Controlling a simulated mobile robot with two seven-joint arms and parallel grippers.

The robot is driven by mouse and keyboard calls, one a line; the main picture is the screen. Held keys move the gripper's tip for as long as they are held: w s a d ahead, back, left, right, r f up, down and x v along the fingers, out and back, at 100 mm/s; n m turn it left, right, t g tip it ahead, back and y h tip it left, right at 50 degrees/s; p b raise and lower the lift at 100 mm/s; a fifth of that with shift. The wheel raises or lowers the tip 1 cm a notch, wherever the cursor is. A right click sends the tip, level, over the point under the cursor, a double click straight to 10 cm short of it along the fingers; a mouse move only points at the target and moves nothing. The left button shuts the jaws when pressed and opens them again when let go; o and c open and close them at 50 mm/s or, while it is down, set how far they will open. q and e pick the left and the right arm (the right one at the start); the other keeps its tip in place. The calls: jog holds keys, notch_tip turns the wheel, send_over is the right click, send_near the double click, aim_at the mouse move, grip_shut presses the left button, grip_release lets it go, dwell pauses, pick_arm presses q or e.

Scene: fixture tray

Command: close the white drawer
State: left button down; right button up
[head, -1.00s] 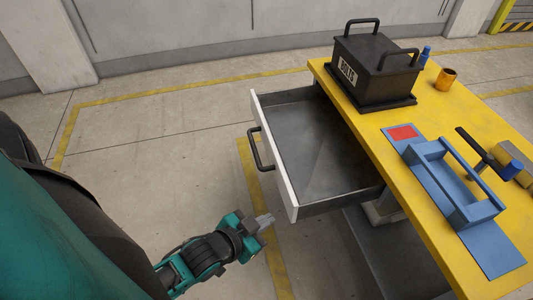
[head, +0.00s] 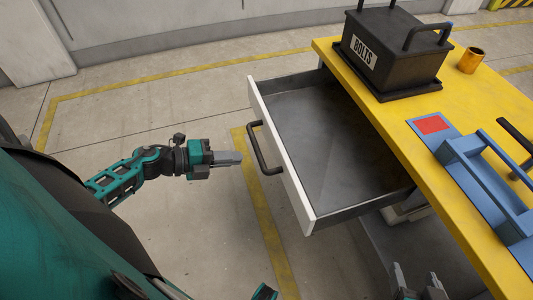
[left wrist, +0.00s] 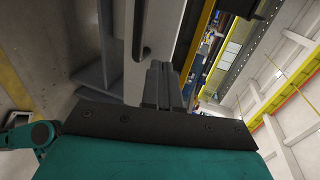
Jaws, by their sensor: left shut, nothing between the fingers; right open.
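The white drawer (head: 288,165) is pulled out from the left side of the yellow table. Its dark interior (head: 330,130) looks empty. A black bar handle (head: 259,148) is on its white front. My left gripper (head: 238,158) is shut and empty, a short way left of the handle and pointing at it, with a small gap visible. In the left wrist view, my shut fingers (left wrist: 163,82) point toward the pale drawer front (left wrist: 136,75). My right gripper (head: 418,282) is open at the bottom edge, below the drawer's near corner; only its fingers show.
On the yellow table top (head: 395,125) stand a black box labelled BOLTS (head: 390,55), an orange cup (head: 471,61) and a blue fixture tray (head: 450,180). A dark lower shelf (head: 420,245) lies under the drawer. The floor left of the drawer is clear.

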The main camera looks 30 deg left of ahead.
aim_at(279, 153)
pick_arm(q)
jog(key=x, duration=0.5)
jog(key=r+x, duration=0.1)
jog(key=x, duration=0.2)
jog(key=shift+w+d, duration=0.1)
jog(key=shift+d, duration=0.05)
jog(key=shift+w+d+f, duration=0.1)
jog(key=shift+w+d, duration=0.35)
jog(key=shift+w, duration=0.05)
pick_arm(e)
jog(key=shift+s+a+f, duration=0.1)
jog(key=shift+a+f, duration=0.05)
